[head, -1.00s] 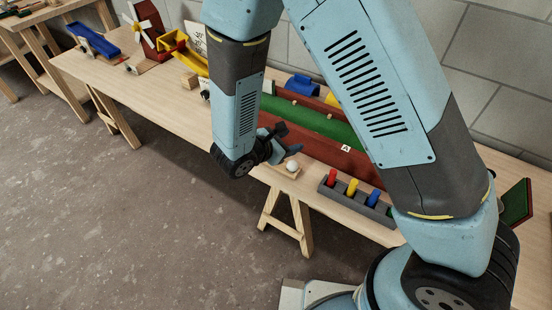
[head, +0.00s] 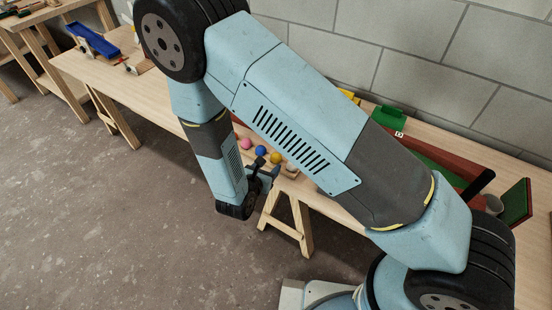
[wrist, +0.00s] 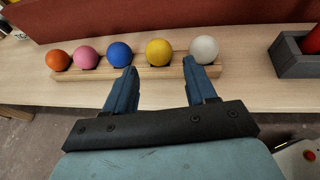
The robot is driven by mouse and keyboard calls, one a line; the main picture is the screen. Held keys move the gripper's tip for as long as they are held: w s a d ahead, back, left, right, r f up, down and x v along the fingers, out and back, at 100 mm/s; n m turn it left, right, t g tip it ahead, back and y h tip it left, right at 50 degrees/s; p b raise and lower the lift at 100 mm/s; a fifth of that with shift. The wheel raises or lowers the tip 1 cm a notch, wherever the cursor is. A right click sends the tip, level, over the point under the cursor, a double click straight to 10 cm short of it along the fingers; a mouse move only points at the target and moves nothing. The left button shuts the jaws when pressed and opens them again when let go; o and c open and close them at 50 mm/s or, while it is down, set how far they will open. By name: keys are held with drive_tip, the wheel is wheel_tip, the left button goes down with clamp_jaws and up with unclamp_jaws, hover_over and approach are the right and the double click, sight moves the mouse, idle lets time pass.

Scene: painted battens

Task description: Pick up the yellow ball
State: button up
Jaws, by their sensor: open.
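The yellow ball (wrist: 159,52) sits on a low wooden rack (wrist: 80,73) in the wrist view, between a blue ball (wrist: 120,54) and a white ball (wrist: 204,49). My gripper (wrist: 159,68) is open and empty. Its left fingertip is just in front of the blue ball and its right one in front of the white ball. The yellow ball shows in the gap, a little beyond the tips. In the head view the yellow ball (head: 275,158) lies just beyond my gripper (head: 266,167), near the bench's front edge.
A pink ball (wrist: 87,56) and an orange ball (wrist: 58,60) sit at the rack's left end. A grey block with a red peg (wrist: 299,62) stands to the right. A reddish-brown board (wrist: 200,14) runs behind the rack. The bench (wrist: 245,90) is bare just right of the rack.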

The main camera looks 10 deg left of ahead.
sight(274, 160)
drive_tip(key=shift+x, duration=3.55)
drive_tip(key=shift+a, duration=0.15)
drive_tip(key=shift+c, duration=0.3)
drive_tip(key=c, duration=0.7)
